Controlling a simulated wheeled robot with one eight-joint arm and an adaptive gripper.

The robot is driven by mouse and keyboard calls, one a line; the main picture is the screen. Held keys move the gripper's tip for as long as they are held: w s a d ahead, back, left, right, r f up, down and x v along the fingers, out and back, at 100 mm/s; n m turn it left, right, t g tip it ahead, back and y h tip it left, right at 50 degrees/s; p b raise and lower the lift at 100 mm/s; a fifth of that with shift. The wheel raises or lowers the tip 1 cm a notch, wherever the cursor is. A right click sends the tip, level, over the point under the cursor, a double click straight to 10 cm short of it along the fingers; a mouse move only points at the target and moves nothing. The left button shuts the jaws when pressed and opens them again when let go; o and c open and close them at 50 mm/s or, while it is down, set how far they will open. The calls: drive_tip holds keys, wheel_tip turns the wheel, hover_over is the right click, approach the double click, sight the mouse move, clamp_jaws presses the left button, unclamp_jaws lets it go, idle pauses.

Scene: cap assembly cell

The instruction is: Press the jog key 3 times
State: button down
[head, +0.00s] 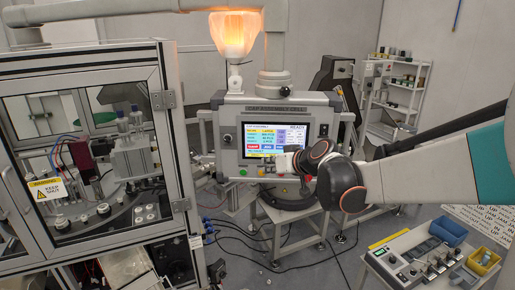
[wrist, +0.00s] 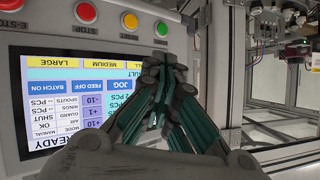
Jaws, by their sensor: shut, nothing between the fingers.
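The operator panel (head: 229,150) has a lit touchscreen (head: 265,131). In the wrist view the screen (wrist: 40,75) appears upside down. The blue JOG key (wrist: 119,86) shows there, beside the FEED OFF and BATCH ON keys. My gripper (wrist: 163,66) is shut and empty, its tips just right of the JOG key over the screen's edge area. Whether the tips touch the panel I cannot tell. In the head view my gripper (head: 301,162) is in front of the screen's lower right part and hides some keys.
A guarded machine (head: 90,140) stands at the left. A lamp (head: 235,35) glows orange above. A small control table (head: 430,260) stands at the lower right.

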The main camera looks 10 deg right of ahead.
drive_tip(key=shift+w+d, duration=0.3)
drive_tip(key=shift+w, duration=0.8)
drive_tip(key=shift+w+d, duration=0.3)
drive_tip(key=shift+w, duration=0.75)
drive_tip(key=shift+w+d, duration=0.3)
drive_tip(key=shift+w, duration=0.8)
drive_tip(key=shift+w+b, duration=0.1)
drive_tip(key=shift+b, duration=0.25)
drive_tip(key=shift+w+d, duration=0.1)
drive_tip(key=shift+w, duration=0.25)
drive_tip(key=shift+w+d, duration=0.1)
drive_tip(key=shift+w, duration=0.15)
drive_tip(key=shift+s, duration=0.15)
drive_tip(key=shift+s+a+b, duration=0.2)
drive_tip(key=shift+s+b, duration=0.1)
drive_tip(key=shift+s, duration=0.25)
drive_tip(key=shift+s+a, duration=0.2)
drive_tip(key=shift+s, duration=0.6)
drive_tip(key=shift+s+a, duration=0.25)
drive_tip(key=shift+s, duration=0.55)
drive_tip(key=shift+s+a, duration=0.2)
drive_tip(key=shift+s, duration=0.6)
idle(0.6)
